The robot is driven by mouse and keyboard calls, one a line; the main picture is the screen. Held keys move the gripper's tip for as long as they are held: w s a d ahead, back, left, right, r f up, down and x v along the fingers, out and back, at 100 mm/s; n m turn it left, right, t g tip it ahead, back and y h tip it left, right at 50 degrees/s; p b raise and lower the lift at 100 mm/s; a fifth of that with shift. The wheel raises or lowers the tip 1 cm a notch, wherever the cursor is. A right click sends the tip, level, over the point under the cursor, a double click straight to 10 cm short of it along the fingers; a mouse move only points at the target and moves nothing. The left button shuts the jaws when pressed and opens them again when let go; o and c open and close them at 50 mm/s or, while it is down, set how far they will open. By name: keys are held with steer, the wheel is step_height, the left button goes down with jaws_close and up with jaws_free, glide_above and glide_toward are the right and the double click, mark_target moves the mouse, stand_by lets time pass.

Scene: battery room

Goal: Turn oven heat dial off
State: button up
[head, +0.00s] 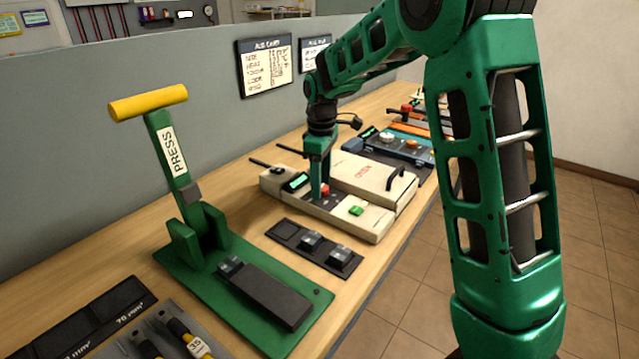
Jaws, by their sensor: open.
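The oven (372,180) is a low beige case on the bench, with red lettering on its lid and a black handle at the right. Its front panel has a small green display (296,181), a red knob (325,190) and a green button (356,210). The red knob may be the heat dial; its marking is too small to read. My gripper (320,192) is open and points down at the panel, right at the red knob. Its fingers partly hide the knob, and I cannot tell whether they touch it.
A green press (180,165) with a yellow handle stands at the left front. A dark tray (285,231) with small grey blocks lies before the oven. A blue device (398,147) sits beyond it. A grey partition (130,70) runs behind the bench.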

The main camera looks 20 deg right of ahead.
step_height(320, 180, up, 10)
steer(key=shift+r, duration=0.25)
steer(key=shift+d, duration=0.1)
stand_by(0.5)
steer(key=s+d+f+m, duration=0.1)
steer(key=s+d+m, duration=0.6)
steer(key=s, duration=0.7)
steer(key=s+d+f+m, duration=0.1)
steer(key=s+d+m, duration=0.4)
steer(key=s+d, duration=0.65)
steer(key=s+f+m, duration=0.2)
steer(key=s, duration=0.5)
steer(key=s+a+f+m, duration=0.1)
steer(key=s+f+m, duration=0.1)
steer(key=s, duration=0.5)
steer(key=shift+s+a+f+m, duration=0.3)
steer(key=shift+f+m, duration=0.1)
steer(key=shift+f, duration=0.2)
steer(key=shift+w+f, duration=0.25)
steer(key=shift+w, duration=0.4)
